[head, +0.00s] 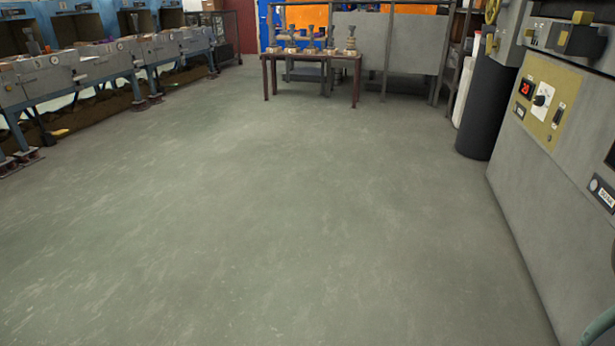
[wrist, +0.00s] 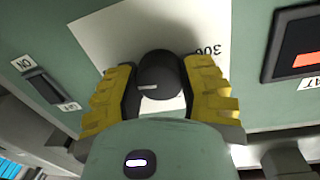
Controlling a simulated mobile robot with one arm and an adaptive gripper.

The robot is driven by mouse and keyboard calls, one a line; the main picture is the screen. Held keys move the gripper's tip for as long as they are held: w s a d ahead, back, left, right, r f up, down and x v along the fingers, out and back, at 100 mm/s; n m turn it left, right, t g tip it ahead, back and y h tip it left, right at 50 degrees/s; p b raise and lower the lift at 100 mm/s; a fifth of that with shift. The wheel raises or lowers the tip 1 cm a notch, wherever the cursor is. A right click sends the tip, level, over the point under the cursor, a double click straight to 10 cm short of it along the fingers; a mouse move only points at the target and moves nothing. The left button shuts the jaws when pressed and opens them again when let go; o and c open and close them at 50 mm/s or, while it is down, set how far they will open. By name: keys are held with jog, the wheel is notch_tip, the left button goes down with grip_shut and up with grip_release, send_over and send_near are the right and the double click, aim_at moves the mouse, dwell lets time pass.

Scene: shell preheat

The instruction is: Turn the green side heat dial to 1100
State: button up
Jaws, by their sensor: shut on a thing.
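The dial (wrist: 158,70) is a black round knob on a white scale plate (wrist: 112,28) set in a green panel (wrist: 258,15) in the wrist view. A short pale mark shows on the knob's near side. "300" is printed on the plate to the knob's right; the other scale numbers are hidden or out of frame, so I cannot read the setting. My gripper (wrist: 160,82) has its yellow-backed, dark-padded fingers on both sides of the knob and is shut on it. The green panel and my gripper do not show clearly in the head view.
In the wrist view, an ON/OFF switch (wrist: 45,88) is left of the dial and a red-lit display (wrist: 306,50) right. In the head view, a grey cabinet (head: 530,185) with a yellowish control panel (head: 541,98) stands right, a table (head: 312,57) behind. The floor between is clear.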

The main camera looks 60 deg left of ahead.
jog(key=shift+f, duration=0.75)
jog(key=o, duration=1.2)
jog(key=shift+r, duration=0.55)
jog(key=shift+o, duration=0.2)
jog(key=v, duration=0.7)
jog(key=shift+a, duration=0.25)
jog(key=shift+r, duration=0.1)
